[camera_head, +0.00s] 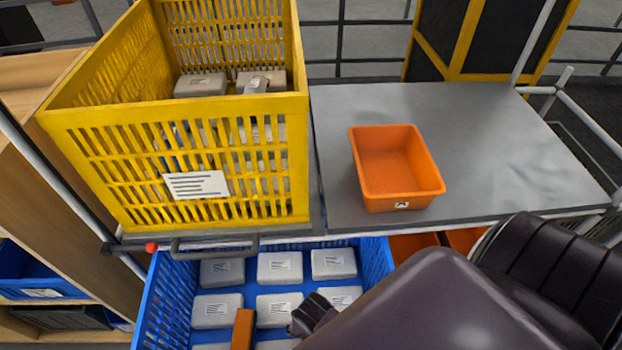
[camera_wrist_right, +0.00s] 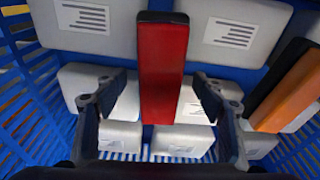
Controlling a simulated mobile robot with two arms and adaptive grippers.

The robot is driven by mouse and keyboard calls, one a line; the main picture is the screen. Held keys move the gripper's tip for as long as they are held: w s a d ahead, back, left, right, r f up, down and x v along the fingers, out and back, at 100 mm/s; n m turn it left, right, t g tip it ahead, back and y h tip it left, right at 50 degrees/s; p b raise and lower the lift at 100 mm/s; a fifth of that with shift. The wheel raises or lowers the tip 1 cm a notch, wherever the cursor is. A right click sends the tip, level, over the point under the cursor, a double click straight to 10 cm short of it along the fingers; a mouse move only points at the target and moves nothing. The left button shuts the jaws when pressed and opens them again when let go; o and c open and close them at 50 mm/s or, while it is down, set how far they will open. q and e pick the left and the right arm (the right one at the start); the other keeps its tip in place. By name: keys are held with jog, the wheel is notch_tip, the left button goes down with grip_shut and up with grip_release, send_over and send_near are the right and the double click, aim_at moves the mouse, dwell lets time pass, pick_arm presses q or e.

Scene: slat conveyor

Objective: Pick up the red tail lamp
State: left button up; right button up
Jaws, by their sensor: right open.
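The red tail lamp (camera_wrist_right: 162,62) is a long red bar with a dark end. In the right wrist view it lies upright in the picture, over white labelled boxes in the blue crate (camera_head: 376,262). My right gripper (camera_wrist_right: 158,90) is open, one finger on each side of the lamp, with visible gaps. In the head view part of my right gripper (camera_head: 313,314) shows over the crate, and my arm hides the lamp. My left gripper is out of view.
An orange lamp (camera_wrist_right: 291,103) with a black part lies to the right in the wrist view. The crate holds several white boxes (camera_head: 280,267). A yellow crate (camera_head: 255,165) and an orange bin (camera_head: 404,188) stand above on the grey surface (camera_head: 490,135).

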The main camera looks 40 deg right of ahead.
jog(key=shift+f, duration=0.55)
jog(key=c, duration=1.4)
jog(key=shift+w, duration=0.1)
jog(key=shift+r, duration=0.2)
